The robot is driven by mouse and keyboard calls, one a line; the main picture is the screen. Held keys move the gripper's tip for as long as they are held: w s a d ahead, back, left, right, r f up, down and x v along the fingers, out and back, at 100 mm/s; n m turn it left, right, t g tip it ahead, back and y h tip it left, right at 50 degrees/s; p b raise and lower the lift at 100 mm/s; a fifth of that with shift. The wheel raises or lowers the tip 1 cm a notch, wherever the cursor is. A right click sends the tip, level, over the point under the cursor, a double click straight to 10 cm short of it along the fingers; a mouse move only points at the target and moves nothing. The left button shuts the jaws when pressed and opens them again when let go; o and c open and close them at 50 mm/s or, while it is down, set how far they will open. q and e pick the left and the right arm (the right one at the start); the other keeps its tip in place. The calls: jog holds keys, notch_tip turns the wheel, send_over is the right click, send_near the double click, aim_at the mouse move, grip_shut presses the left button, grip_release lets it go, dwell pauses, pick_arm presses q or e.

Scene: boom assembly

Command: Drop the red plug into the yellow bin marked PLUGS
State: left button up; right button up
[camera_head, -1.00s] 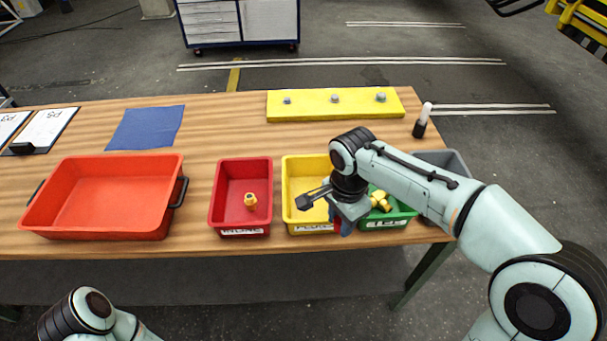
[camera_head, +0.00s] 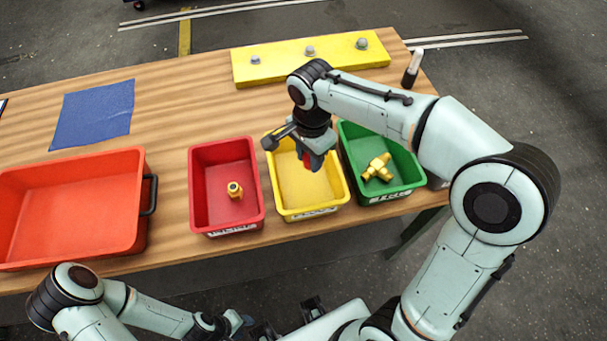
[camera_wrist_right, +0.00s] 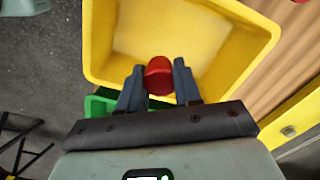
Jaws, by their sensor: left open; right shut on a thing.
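The red plug (camera_wrist_right: 159,77) is between the fingers of my right gripper (camera_wrist_right: 159,84), which is shut on it. In the head view my right gripper (camera_head: 314,158) hangs over the yellow bin (camera_head: 318,207), with the red plug (camera_head: 306,161) at its tips. The wrist view shows the yellow bin (camera_wrist_right: 108,77) beyond the plug, its visible floor bare. The bin's front label is only partly legible. My left gripper (camera_head: 262,328) is low at the bottom edge of the head view, away from the bins; it is open and partly hidden.
A red bin (camera_head: 198,204) with a brass fitting (camera_head: 235,190) stands left of the yellow bin. A green bin (camera_head: 398,188) with brass fittings (camera_head: 378,168) stands right. An orange tray (camera_head: 70,205) is farther left. A yellow block (camera_head: 290,66) lies behind.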

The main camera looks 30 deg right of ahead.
jog(key=shift+f+b, duration=0.75)
jog(key=shift+f, duration=0.75)
pick_arm(q)
jog(key=shift+s+f, duration=0.3)
jog(key=shift+f, duration=0.3)
jog(key=shift+s+f, duration=0.25)
jog(key=shift+f, duration=0.3)
pick_arm(e)
jog(key=shift+w, duration=0.1)
jog(key=o, duration=1.1)
jog(key=shift+r, duration=0.1)
pick_arm(q)
jog(key=w+r+p, duration=0.1)
jog(key=r+p, duration=0.1)
jog(key=r, duration=0.1)
jog(key=shift+w+p, duration=0.3)
jog(key=shift+w, duration=0.05)
pick_arm(e)
notch_tip(320, 180, up, 13)
jog(key=shift+r, duration=0.15)
